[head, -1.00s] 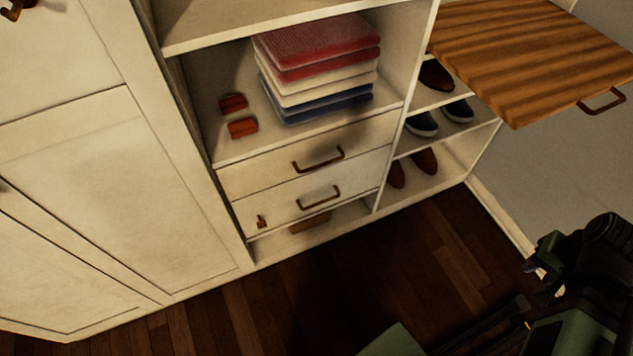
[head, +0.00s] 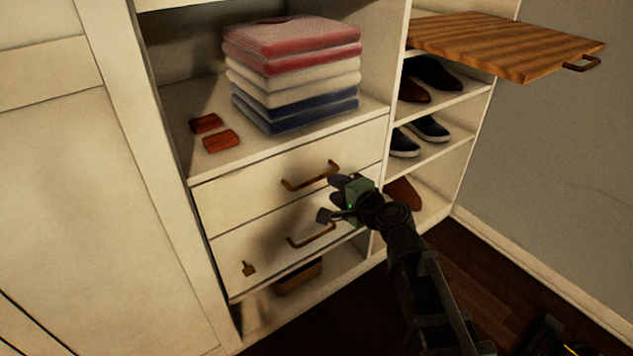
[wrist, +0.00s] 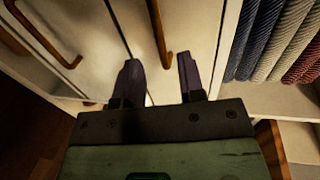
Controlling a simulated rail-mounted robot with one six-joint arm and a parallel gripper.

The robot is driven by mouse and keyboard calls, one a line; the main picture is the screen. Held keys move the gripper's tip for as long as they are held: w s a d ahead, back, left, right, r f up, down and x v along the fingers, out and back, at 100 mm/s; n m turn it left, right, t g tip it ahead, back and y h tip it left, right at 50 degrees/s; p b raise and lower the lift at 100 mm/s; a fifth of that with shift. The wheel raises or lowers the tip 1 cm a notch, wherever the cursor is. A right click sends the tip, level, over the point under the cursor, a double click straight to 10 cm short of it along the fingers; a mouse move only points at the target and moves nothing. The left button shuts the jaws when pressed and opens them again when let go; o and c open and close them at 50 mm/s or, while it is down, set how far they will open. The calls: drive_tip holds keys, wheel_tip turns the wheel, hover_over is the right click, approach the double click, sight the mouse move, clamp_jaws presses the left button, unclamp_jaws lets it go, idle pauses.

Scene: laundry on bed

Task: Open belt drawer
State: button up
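Two cream drawers sit one above the other, both shut: the upper drawer (head: 240,198) and the lower drawer (head: 240,246). Each has a bronze bar handle: the upper handle (head: 293,184) and the lower handle (head: 312,237). The lower drawer's front bears a small brown mark (head: 249,268); I cannot tell which drawer is for belts. My gripper (head: 328,198) is open and empty in front of the drawers, near the upper handle's right end. In the wrist view, the upper handle (wrist: 161,38) lies ahead between my fingertips (wrist: 158,75); the lower handle (wrist: 45,35) is left of them.
Folded towels (head: 290,75) and two small red boxes (head: 221,141) are on the shelf above. Shoes (head: 428,128) fill cubbies to the right. A striped wooden board (head: 505,45) juts out at upper right. A brown box (head: 300,276) sits below the drawers.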

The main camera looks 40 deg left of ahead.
sight(320, 179)
drive_tip(key=b+x, duration=0.1)
drive_tip(key=x, duration=0.6)
drive_tip(key=shift+w+a+f, duration=0.1)
drive_tip(key=shift+a+f, duration=0.05)
drive_tip(key=shift+a, duration=0.15)
clamp_jaws()
